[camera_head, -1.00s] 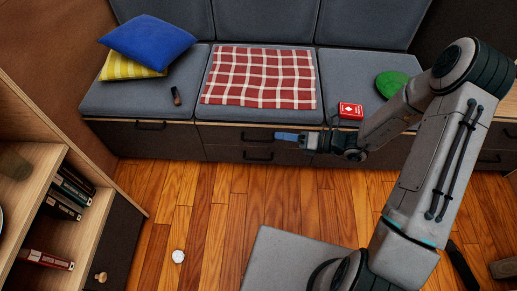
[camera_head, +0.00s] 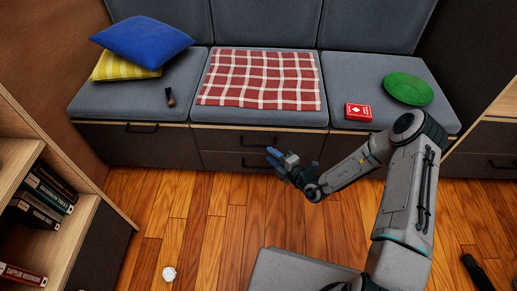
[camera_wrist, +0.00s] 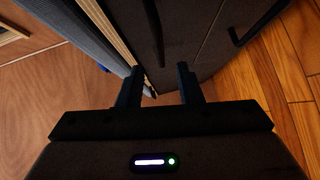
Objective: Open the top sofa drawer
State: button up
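The sofa base has two stacked dark drawers in its middle section, below the checkered blanket. The top drawer (camera_head: 228,138) looks closed, and the lower drawer (camera_head: 222,160) sits beneath it with part of its handle showing. My gripper (camera_head: 271,154) is in front of these drawers, overlapping them in the head view. In the wrist view, my gripper (camera_wrist: 160,72) has its two fingers apart with nothing between them. A dark bar handle (camera_wrist: 152,22) lies ahead, roughly in line with the gap. A second handle (camera_wrist: 258,22) is farther right. Contact with a handle is not visible.
A bookshelf (camera_head: 85,210) stands at left. The wooden floor (camera_head: 215,230) before the sofa is mostly clear.

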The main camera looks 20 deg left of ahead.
aim_at(258, 146)
jog(key=shift+b+x, duration=1.2)
jog(key=shift+x, duration=2.7)
grip_shut()
